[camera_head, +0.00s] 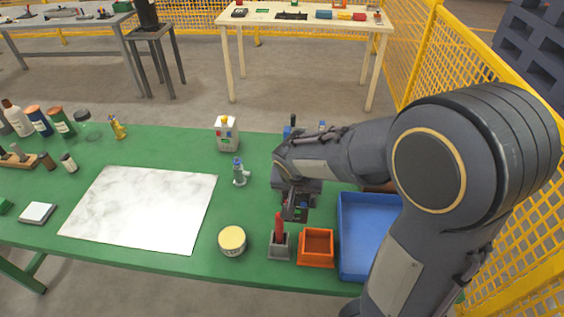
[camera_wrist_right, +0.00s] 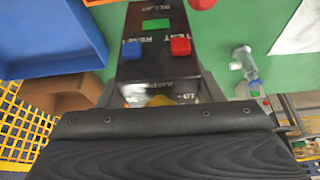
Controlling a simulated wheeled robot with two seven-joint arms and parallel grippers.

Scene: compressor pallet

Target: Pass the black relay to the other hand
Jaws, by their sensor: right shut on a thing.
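The black relay (camera_wrist_right: 150,71) fills the middle of the right wrist view. Its face carries a green patch, a blue button, a red button and white lettering. My right gripper (camera_head: 297,208) is shut on the relay, with a finger on each side of it, above the right part of the green table. In the head view the relay is small and dark between the fingers and partly hidden by them. My left gripper is not in either view.
The green table (camera_head: 262,205) bears a blue tray (camera_head: 348,235), an orange bin (camera_head: 316,260), a grey holder (camera_head: 279,252) with a red-handled thing, a round tin (camera_head: 232,240) and a control box (camera_head: 227,132). A white marbled sheet (camera_head: 145,210) lies flat and bare. Yellow fencing (camera_head: 470,75) stands right.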

